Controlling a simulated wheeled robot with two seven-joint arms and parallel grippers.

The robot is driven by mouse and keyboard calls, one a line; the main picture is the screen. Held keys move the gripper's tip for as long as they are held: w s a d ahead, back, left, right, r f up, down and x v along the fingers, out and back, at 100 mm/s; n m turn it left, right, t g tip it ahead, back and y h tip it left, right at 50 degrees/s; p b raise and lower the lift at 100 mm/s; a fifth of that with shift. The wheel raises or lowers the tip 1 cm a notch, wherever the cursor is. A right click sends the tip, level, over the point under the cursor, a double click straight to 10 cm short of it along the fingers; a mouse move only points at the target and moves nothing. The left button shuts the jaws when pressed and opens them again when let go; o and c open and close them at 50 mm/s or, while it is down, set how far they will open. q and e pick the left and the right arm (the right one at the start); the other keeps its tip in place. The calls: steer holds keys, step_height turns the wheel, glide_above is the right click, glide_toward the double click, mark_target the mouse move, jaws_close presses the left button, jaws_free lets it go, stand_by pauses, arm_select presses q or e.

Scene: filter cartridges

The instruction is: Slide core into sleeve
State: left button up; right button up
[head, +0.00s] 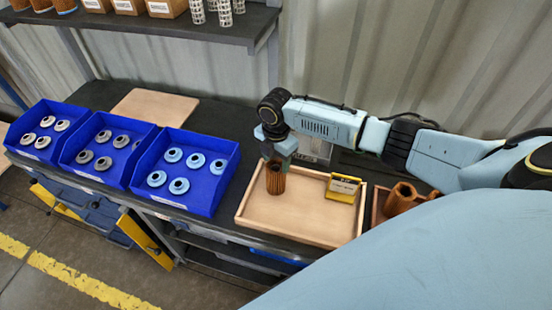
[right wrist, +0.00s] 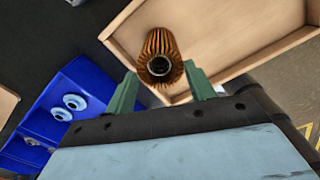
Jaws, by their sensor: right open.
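A brown pleated cylinder (head: 276,181) stands upright in the light wooden tray (head: 318,238), near its left back corner. In the right wrist view the cylinder (right wrist: 158,48) shows its ribbed side and a dark round opening with a pale ring inside. I cannot tell whether that ring is a separate core. My right gripper (head: 278,157) is just above the cylinder in the head view. Its green fingers (right wrist: 160,78) are open, one on each side of the cylinder's near end. Contact cannot be made out. My left gripper is not in view.
Blue bins (head: 215,208) with ring-shaped caps stand left of the tray. A darker tray (head: 376,212) with brown cylinders (head: 398,199) is at right. Perforated metal tubes (head: 225,14) stand on the upper shelf. A wooden board (head: 152,106) lies behind the bins.

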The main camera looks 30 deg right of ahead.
steer(key=shift+r, duration=0.1)
step_height(320, 180, up, 13)
stand_by(0.4)
stand_by(0.7)
